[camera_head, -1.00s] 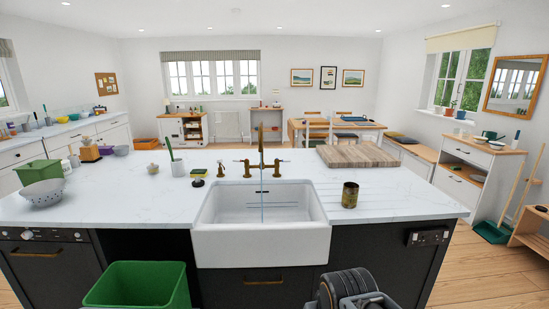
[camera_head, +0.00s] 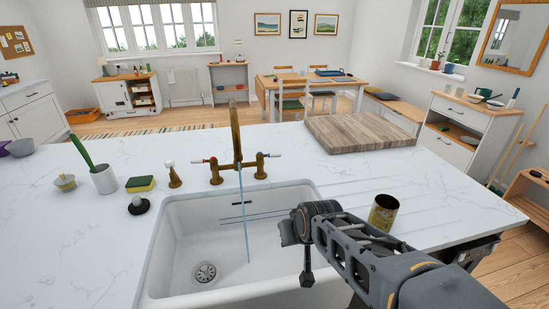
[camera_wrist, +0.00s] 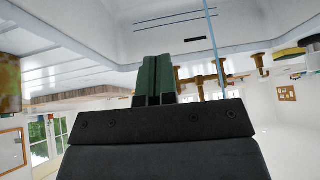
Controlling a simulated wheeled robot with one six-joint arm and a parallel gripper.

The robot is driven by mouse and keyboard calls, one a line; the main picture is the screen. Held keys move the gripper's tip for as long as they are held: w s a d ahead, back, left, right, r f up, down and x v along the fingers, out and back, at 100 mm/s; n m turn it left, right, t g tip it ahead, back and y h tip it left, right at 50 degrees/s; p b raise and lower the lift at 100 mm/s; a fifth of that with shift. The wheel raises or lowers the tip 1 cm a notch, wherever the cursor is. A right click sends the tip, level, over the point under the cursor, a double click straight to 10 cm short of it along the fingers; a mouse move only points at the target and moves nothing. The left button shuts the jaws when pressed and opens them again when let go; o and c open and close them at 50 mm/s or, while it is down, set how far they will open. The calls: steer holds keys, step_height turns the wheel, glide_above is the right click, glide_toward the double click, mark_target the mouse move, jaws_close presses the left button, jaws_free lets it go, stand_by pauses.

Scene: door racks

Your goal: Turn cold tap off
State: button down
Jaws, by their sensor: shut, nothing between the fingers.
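A brass mixer tap (camera_head: 236,140) stands behind the white sink (camera_head: 170,240), with two side levers. The left lever (camera_head: 212,165) has a reddish mark near its tip; the right lever (camera_head: 262,160) has a pale tip. A thin blue water stream (camera_head: 245,215) runs from the spout into the sink. My gripper (camera_wrist: 156,60) has dark green fingers, shut and empty. In the head view my arm reaches from the lower right over the sink's right side, apart from the tap. The wrist view is upside down; brass tap parts (camera_wrist: 215,82) show right of the fingers.
A brass tin (camera_head: 383,213) stands on the worktop right of the sink, close to my arm. A wooden board (camera_head: 360,132) lies behind it. A brass knob (camera_head: 174,177), sponge (camera_head: 140,184) and white pot (camera_head: 104,179) stand left of the tap.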

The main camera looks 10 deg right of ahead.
steer(key=w+a+f+t, duration=0.15)
steer(key=w+t, duration=0.45)
steer(key=w, duration=0.8)
steer(key=m+t+h+b, duration=0.1)
steer(key=m+t+h, duration=0.2)
steer(key=t+h, duration=0.35)
glide_toward(268, 155)
steer(key=shift+t+y, duration=0.25)
steer(key=shift+y, duration=0.2)
steer(key=w+d+p, duration=0.1)
steer(key=w, duration=0.1)
steer(key=w+d+p, duration=0.1)
steer(key=w+d, duration=0.1)
steer(key=w+d+p, duration=0.1)
steer(key=w, duration=0.1)
steer(key=shift+w+d+r, duration=0.15)
steer(key=shift+d+r, duration=0.05)
steer(key=shift+r, duration=0.1)
